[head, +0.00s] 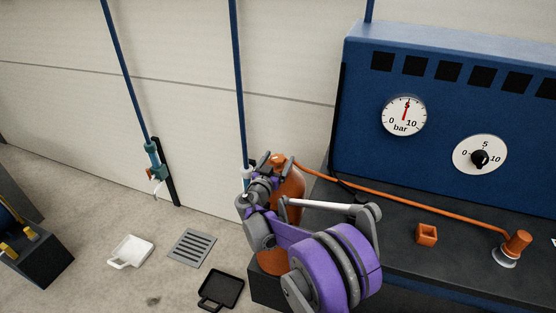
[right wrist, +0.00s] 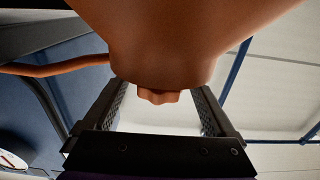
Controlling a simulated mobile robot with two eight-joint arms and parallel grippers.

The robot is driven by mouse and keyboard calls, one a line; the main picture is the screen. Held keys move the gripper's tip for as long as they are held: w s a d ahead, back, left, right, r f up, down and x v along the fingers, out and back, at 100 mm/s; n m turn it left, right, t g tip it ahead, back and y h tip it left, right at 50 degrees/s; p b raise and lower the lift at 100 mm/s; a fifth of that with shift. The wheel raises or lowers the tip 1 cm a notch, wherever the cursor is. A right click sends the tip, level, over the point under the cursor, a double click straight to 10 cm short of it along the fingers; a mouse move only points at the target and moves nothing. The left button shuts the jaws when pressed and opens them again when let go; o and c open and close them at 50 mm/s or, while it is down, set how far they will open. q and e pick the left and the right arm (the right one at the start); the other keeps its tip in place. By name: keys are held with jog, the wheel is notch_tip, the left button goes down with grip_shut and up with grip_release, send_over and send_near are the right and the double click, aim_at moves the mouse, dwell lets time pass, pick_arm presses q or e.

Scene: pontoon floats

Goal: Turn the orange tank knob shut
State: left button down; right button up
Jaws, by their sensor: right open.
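The orange tank (head: 291,184) stands at the left end of the dark bench, partly hidden behind my right arm. In the right wrist view the tank (right wrist: 185,40) fills the top, and its small lobed orange knob (right wrist: 158,96) points down in the picture. My right gripper (head: 266,164) is at the tank's top. In the right wrist view its two fingers (right wrist: 157,90) are apart, one on each side of the knob, with visible gaps between. Whether the knob is turned open or shut cannot be told. My left gripper is not in view.
An orange hose (head: 400,191) runs from the tank top across the bench to an orange nozzle (head: 517,243). A small orange box (head: 427,234) sits on the bench. Behind is a blue panel (head: 440,65) with a gauge (head: 404,116) and a dial (head: 480,155). Dustpans and a grate lie on the floor.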

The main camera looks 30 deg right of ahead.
jog(key=shift+c, duration=0.2)
jog(key=c, duration=1.3)
